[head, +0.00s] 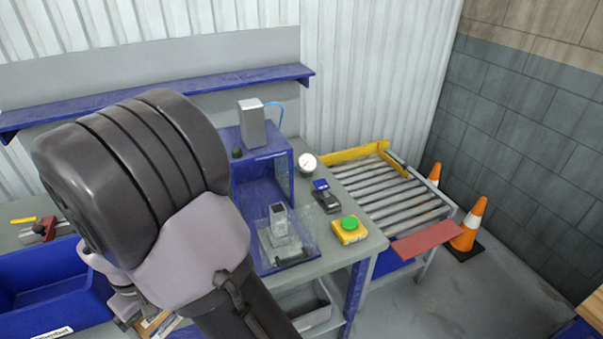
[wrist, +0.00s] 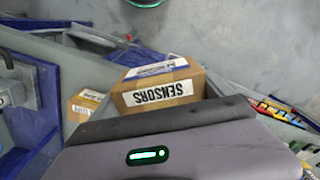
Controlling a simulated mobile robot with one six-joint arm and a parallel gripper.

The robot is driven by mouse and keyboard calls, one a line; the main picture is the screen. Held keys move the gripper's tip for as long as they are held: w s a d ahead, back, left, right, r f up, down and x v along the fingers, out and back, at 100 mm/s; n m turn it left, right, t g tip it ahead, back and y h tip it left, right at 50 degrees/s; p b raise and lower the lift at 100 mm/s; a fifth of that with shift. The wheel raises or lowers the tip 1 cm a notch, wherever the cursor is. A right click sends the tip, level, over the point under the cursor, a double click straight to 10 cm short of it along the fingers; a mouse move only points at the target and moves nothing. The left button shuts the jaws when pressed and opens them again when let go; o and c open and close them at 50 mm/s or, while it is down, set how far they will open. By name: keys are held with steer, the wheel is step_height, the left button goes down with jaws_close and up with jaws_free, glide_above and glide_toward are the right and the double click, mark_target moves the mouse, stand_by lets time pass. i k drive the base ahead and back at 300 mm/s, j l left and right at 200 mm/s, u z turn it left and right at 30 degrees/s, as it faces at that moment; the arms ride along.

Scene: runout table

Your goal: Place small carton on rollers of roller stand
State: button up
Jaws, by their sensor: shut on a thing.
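My gripper (wrist: 166,108) is shut on a small brown carton (wrist: 158,95) in the wrist view. The carton's front label reads SENSORS upside down, and a white and blue label is on its top. Part of the carton is hidden behind the gripper body. In the head view my arm hides most of the gripper, which is at lower left, well away from the rollers.
Another carton (wrist: 86,104) is at left in the wrist view. The bench holds a blue test frame (head: 262,180), a yellow box with a green button (head: 349,230) and a dial gauge (head: 307,163). A red flap (head: 427,242) is at the stand's front; cones (head: 469,226) stand beyond.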

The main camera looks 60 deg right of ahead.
mark_target(393, 207)
steer(key=k+l, duration=0.1)
steer(key=l, duration=0.3)
steer(key=k+l, duration=0.15)
steer(key=l, duration=0.25)
steer(key=k+l, duration=0.1)
steer(key=l, duration=0.3)
steer(key=k+l, duration=0.15)
steer(key=l, duration=0.25)
steer(key=k+l, duration=0.1)
steer(key=l, duration=0.3)
steer(key=k+l, duration=0.15)
steer(key=l, duration=0.9)
steer(key=i+l+z, duration=0.1)
steer(key=l, duration=0.55)
